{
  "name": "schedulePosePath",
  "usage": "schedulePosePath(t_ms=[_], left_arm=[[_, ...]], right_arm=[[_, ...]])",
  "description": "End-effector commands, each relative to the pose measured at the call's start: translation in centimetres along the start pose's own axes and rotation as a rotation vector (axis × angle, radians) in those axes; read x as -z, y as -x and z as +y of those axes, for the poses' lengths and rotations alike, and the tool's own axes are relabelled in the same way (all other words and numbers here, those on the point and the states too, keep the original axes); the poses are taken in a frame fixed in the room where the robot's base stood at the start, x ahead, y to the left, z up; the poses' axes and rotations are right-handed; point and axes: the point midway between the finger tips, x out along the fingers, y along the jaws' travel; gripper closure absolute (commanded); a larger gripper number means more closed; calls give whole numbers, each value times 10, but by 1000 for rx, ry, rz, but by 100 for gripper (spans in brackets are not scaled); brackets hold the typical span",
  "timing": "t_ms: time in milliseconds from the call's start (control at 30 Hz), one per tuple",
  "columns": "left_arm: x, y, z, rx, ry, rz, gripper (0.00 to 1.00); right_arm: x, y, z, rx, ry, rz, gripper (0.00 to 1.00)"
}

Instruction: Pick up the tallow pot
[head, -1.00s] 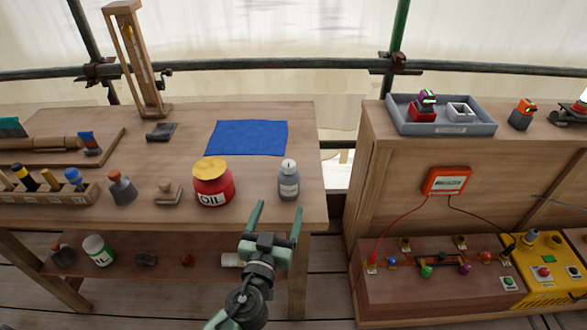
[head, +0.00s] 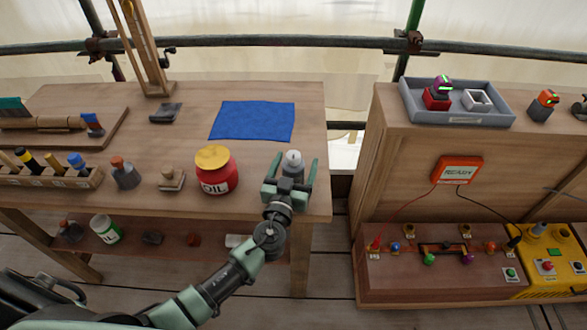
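No label that I can read says tallow. A grey bottle-shaped pot (head: 293,162) with a pale cap stands upright near the front right of the wooden bench; its lower part is hidden by my gripper. My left gripper (head: 292,170) is open, with one finger on each side of this pot in the picture. I cannot tell if a finger touches it. A red pot with a yellow lid, marked OIL (head: 217,172), stands just left of it. My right gripper is not in view.
The wooden bench (head: 240,205) also holds a blue cloth (head: 253,120), a wooden stamp-like block (head: 172,180), a small grey flask (head: 125,173) and a rack of tools (head: 60,180). A second cabinet with a grey tray (head: 457,118) stands to the right, past a gap.

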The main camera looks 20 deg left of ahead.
Motion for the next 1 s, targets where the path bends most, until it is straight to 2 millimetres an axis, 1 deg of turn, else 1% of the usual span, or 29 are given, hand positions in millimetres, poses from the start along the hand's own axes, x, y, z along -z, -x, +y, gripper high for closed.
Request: schedulePosePath(t_ms=[33, 100, 233, 267, 300, 367, 400, 500, 767, 867, 967, 1000], left_arm=[[0, -2, 0, 0, 0, 0, 23], [0, -2, 0, -1, 1, 0, 23], [-1, -2, 0, -1, 1, 0, 23], [-1, -2, 0, -1, 1, 0, 31], [-1, -2, 0, -1, 1, 0, 43], [0, -2, 0, 0, 1, 0, 59], [0, -2, 0, 0, 1, 0, 70], [0, -2, 0, 0, 1, 1, 95], [2, -2, 0, 0, 1, 1, 95], [8, -2, 0, 0, 2, 2, 95], [19, -2, 0, 1, 3, 2, 95], [25, -2, 0, 0, 5, 3, 95]], right_arm=[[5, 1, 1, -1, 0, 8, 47], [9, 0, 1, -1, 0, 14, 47], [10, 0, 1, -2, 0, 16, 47], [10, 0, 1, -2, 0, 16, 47], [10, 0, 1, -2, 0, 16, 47], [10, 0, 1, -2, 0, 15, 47], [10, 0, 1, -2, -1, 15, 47], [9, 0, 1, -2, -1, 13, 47], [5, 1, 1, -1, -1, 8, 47], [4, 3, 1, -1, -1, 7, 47], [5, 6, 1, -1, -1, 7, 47], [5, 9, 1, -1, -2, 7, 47]])
